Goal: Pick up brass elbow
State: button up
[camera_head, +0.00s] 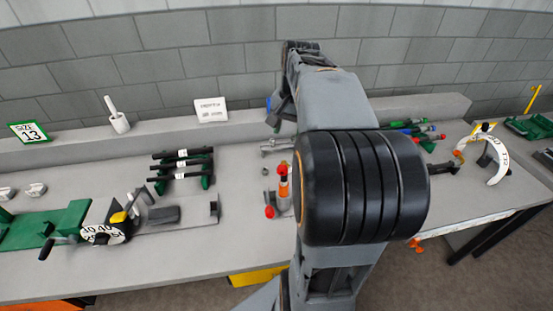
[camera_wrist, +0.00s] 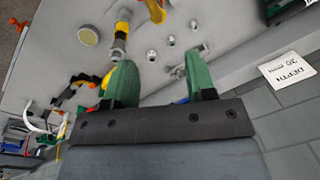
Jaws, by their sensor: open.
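My gripper (camera_wrist: 160,80) shows in the wrist view with its two green fingers apart and nothing between them. It is above the grey bench top. I cannot pick out the brass elbow with certainty. A bent yellow piece (camera_wrist: 157,10) is cut off by the top edge of the wrist view, ahead of the fingers. A yellow and grey fitting (camera_wrist: 120,38) lies just beyond the left finger, and its lower end is near that finger. In the head view my arm hides the gripper and the bench behind it.
Several small silver fittings (camera_wrist: 152,55) stand on the bench, and a round gold-rimmed piece (camera_wrist: 88,36) lies to their left. A white card (camera_wrist: 288,69) is at the right. In the head view, black rods (camera_head: 182,165) and a green fixture (camera_head: 45,226) are at left. A white dial arch (camera_head: 497,155) stands right.

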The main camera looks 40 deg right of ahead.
aim_at(284, 163)
jog(key=f, duration=0.7)
jog(key=shift+w+a+f, duration=0.1)
jog(key=shift+w+f, duration=0.05)
jog(key=shift+w, duration=0.05)
jog(key=shift+a+f+p, duration=0.15)
jog(key=shift+f+p, duration=0.1)
jog(key=shift+f, duration=1.15)
jog(key=shift+a+f+p, duration=0.1)
jog(key=shift+f+p, duration=0.15)
jog(key=shift+f, duration=1.1)
jog(key=shift+c, duration=0.4)
jog(key=c, duration=0.8)
